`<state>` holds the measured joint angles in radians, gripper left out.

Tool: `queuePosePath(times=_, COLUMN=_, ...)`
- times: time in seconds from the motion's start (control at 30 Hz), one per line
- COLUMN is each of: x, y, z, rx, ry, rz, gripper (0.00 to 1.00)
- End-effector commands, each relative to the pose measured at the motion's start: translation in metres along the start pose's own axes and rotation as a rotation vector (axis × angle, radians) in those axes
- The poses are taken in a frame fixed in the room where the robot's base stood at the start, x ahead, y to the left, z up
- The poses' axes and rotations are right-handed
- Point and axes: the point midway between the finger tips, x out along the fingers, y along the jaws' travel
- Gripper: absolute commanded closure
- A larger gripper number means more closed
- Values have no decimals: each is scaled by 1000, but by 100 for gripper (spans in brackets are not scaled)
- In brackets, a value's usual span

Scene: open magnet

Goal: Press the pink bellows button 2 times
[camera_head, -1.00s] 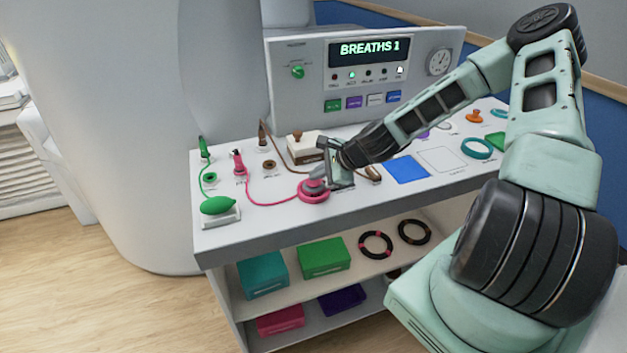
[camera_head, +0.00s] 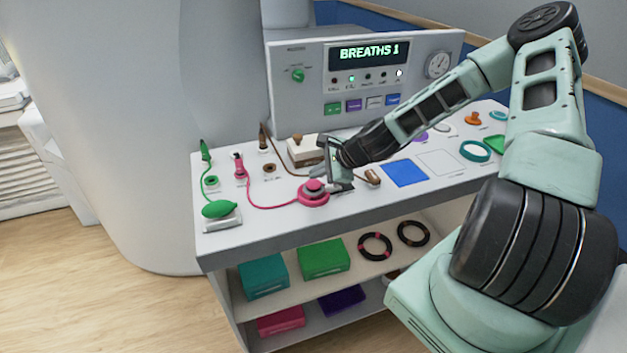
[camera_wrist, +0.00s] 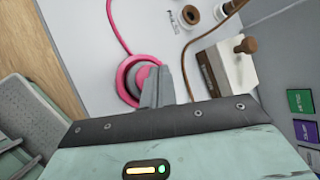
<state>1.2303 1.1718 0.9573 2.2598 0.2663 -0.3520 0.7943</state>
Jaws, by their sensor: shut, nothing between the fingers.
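The pink bellows button (camera_head: 313,193) sits near the front edge of the white bench top, with a pink tube running left from its base. In the wrist view, its pink ring (camera_wrist: 122,82) shows around a grey middle, partly hidden by my fingers. My gripper (camera_head: 329,175) is shut and empty, just right of and close to the button; its fingers (camera_wrist: 164,86) overlap the button's right side in the wrist view. I cannot tell whether they touch it. The display (camera_head: 369,51) reads "BREATHS 1".
A green bulb (camera_head: 219,209) lies at the bench's left. A cream box with a brown knob (camera_head: 303,151) stands just behind my gripper, with a brown cable beside it. A blue square (camera_head: 406,172) is to the right. Shelves below hold coloured boxes and rings.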

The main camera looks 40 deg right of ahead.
Motion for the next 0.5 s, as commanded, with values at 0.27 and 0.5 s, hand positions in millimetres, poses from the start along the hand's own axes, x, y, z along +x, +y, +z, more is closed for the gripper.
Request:
queuePosePath(times=0.27, x=0, y=0, z=0, rx=0, ry=0, rz=0, gripper=100)
queuePosePath(times=0.5, x=-12, y=-9, z=9, rx=-1, ry=0, rz=0, gripper=100)
